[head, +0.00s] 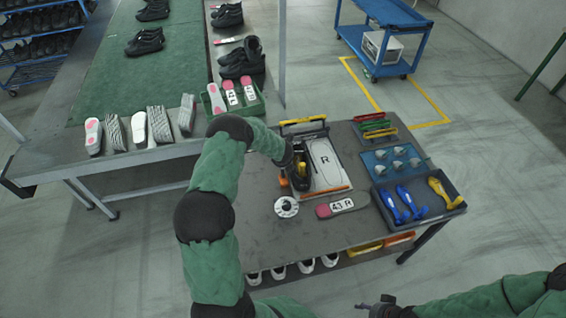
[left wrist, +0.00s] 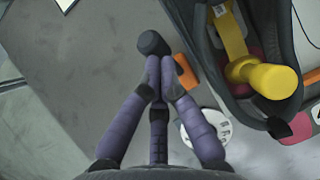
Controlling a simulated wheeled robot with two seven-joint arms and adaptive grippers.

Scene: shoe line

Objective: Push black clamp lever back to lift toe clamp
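The black lever knob (left wrist: 153,42) is at the top middle of the left wrist view. My left gripper (left wrist: 160,66) has its fingers drawn together right at the knob; whether they grip it or only touch it, I cannot tell. Right of it is a black shoe (left wrist: 192,38) with a yellow part and a yellow knob (left wrist: 265,80) over its opening. In the head view the shoe (head: 301,180) is on the bench fixture, and my left gripper (head: 290,167) is beside it, largely hidden by my arm. My right gripper (head: 368,306) is low in the head view, away from the bench.
A board marked R (head: 325,160) is right of the shoe. A round white dial (head: 286,207) and a pink-and-white insole marked 43 R (head: 342,207) lie in front. A tool tray (head: 420,200) and a blue tray (head: 395,161) fill the bench's right side.

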